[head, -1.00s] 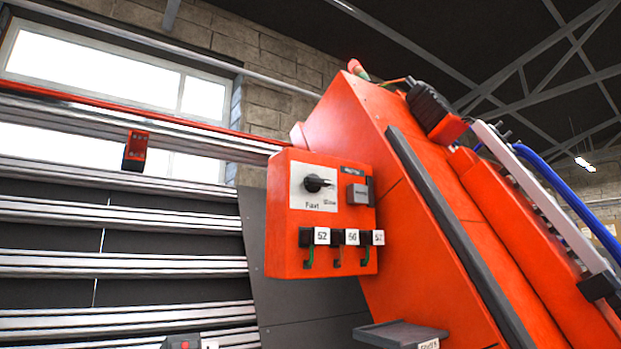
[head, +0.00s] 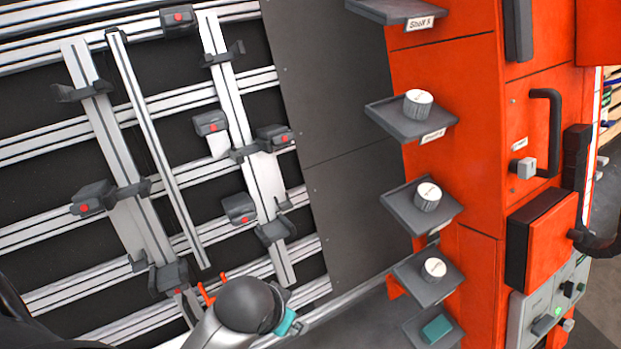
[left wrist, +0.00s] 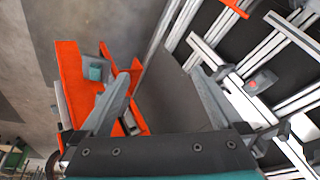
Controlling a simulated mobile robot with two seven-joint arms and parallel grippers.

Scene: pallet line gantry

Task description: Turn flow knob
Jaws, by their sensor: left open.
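No knob marked flow can be made out. Several round dark knob-like cylinders with pale tops stand on shelves in the head view: an upper one (head: 418,103), a middle one (head: 428,196) and a lower one (head: 434,269). Small controls sit on a grey box (head: 536,308) at the lower right; their labels are unreadable. My left gripper (left wrist: 158,73) is open and empty in the left wrist view, apart from the orange structure (left wrist: 70,85) beyond it. My right gripper is out of view.
Small dark shelves (head: 390,124) stick out from the orange cabinet (head: 465,90); the lowest bears a teal block (head: 437,329). A black handle (head: 546,130) and a red-orange box (head: 540,240) project at right. Metal rails (head: 60,205) with clamps fill the left.

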